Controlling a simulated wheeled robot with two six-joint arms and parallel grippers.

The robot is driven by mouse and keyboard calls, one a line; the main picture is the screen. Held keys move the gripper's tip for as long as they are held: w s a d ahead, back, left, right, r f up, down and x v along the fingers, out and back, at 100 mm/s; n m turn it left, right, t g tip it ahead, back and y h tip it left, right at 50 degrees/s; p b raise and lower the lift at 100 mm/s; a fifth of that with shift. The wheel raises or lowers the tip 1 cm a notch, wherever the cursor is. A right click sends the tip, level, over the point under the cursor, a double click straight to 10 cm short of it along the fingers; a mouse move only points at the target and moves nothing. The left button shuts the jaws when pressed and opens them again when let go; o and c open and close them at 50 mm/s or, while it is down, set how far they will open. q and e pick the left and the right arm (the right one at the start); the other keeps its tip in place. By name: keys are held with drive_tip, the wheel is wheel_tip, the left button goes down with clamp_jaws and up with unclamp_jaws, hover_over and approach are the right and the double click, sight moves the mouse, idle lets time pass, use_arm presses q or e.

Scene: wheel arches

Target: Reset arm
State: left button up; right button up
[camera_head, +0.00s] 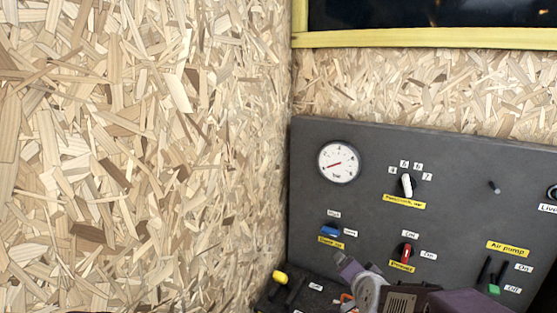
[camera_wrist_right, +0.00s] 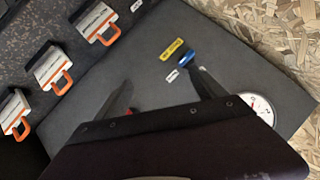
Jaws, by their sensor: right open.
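My right gripper (camera_wrist_right: 163,82) is open and empty in the right wrist view, its two dark fingers apart in front of the grey panel. The blue switch (camera_wrist_right: 186,58) shows just beyond the finger on the right. The red switch (camera_wrist_right: 130,112) is partly hidden behind the gripper body. In the head view, purple and grey parts of my right arm (camera_head: 470,303) show at the bottom, below the panel (camera_head: 460,160). The fingertips cannot be made out there. My left gripper is in neither view.
The panel carries a round gauge (camera_head: 338,162), a rotary knob (camera_head: 407,185) and a green-tipped air pump switch (camera_head: 494,289). A yellow knob (camera_head: 280,278) stands low at left. A chipboard wall (camera_head: 140,150) closes the left.

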drive_tip(key=s+a+f+n+g, duration=0.1)
drive_tip(key=s+f+n+g, duration=0.3)
drive_tip(key=s+f, duration=0.3)
drive_tip(key=s+a+f+n+g+y, duration=0.1)
drive_tip(key=s+f+n+g, duration=0.4)
drive_tip(key=s, duration=0.9)
wheel_tip(320, 180, down, 3)
drive_tip(key=shift+s+a+r+n+g+y, duration=0.2)
drive_tip(key=shift+a+n+g+y, duration=0.1)
drive_tip(key=shift+a+g, duration=0.35)
drive_tip(key=shift+w+d, duration=0.1)
